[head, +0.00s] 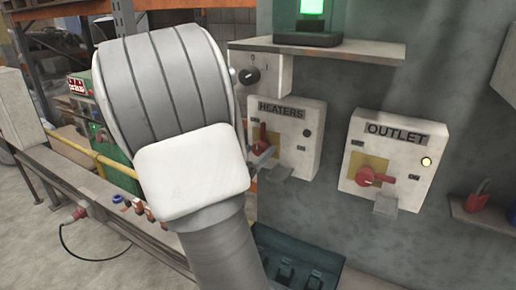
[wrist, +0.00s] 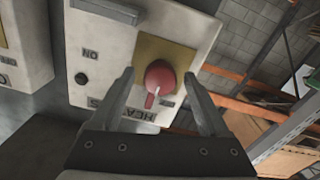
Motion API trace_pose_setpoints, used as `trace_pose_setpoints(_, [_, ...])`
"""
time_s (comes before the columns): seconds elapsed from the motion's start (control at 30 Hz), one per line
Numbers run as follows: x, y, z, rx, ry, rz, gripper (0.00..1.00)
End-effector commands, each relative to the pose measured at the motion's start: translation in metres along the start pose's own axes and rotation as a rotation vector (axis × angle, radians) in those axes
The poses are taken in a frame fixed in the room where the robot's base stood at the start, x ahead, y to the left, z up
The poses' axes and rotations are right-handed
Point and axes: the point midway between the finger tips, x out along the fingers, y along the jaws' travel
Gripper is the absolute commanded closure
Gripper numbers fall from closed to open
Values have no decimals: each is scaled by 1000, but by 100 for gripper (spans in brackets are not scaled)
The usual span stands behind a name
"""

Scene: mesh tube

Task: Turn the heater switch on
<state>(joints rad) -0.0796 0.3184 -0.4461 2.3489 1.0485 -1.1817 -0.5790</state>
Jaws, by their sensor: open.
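The heater switch is a red rotary knob (head: 262,146) on a yellow plate on a white box labelled HEATERS (head: 311,112). In the head view its handle points up. The wrist view shows the box (wrist: 110,35) upside down; there the knob (wrist: 160,78) has its handle toward the label, by the OFF mark. The round lamp on the box (head: 307,132) is dark. My gripper (wrist: 159,76) is open, one finger on each side of the knob; contact cannot be told. In the head view my arm hides most of the gripper.
To the right is a similar OUTLET box (head: 360,134) with a red handle (head: 375,177) turned sideways and a lit yellow lamp (head: 426,161).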

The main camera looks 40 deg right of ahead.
Motion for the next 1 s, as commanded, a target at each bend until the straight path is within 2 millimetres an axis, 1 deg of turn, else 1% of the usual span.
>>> trace_pose_setpoints(0.03, [7,0,0,-1,1,2,21])
trace_pose_setpoints(0.1, [14,1,0,0,1,2,21])
trace_pose_setpoints(0.2, [19,0,0,0,0,0,21])
trace_pose_setpoints(0.5, [20,0,0,0,0,-1,21])
trace_pose_setpoints(0.57, [20,0,0,0,0,-1,32])
trace_pose_setpoints(0.6, [20,0,0,0,0,-1,39])
trace_pose_setpoints(0.67, [20,0,0,0,0,-1,50])
trace_pose_setpoints(0.7, [20,0,0,0,0,-1,57])
trace_pose_setpoints(0.77, [20,0,0,0,0,-1,68])
trace_pose_setpoints(0.8, [20,0,0,0,0,-1,75])
trace_pose_setpoints(0.93, [20,0,0,0,0,-1,99])
trace_pose_setpoints(1.0, [20,0,0,0,0,-1,100])
